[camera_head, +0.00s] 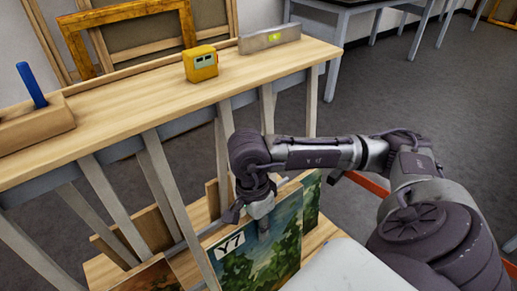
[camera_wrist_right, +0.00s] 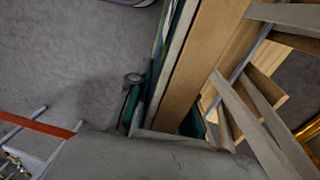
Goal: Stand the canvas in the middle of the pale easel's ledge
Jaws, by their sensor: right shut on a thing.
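The canvas (camera_head: 265,258), a green and blue landscape with a white "Y7" label, stands upright among the slanted dividers under the wooden top. My right gripper (camera_head: 252,208) reaches down over its upper edge and is shut on it. In the right wrist view, a fingertip (camera_wrist_right: 134,80) lies beside the narrow edges of upright panels (camera_wrist_right: 170,60); which edge belongs to the held canvas is hard to tell. My left gripper is not in view. I cannot make out the pale easel or its ledge for certain.
Another green canvas (camera_head: 312,198) stands close beside the held one. Grey dividers (camera_head: 162,180) are close on the left. The wooden top (camera_head: 130,108) carries a yellow device (camera_head: 201,63), a grey level (camera_head: 270,38) and a wooden block (camera_head: 35,122). Gilt frames (camera_head: 130,15) stand behind.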

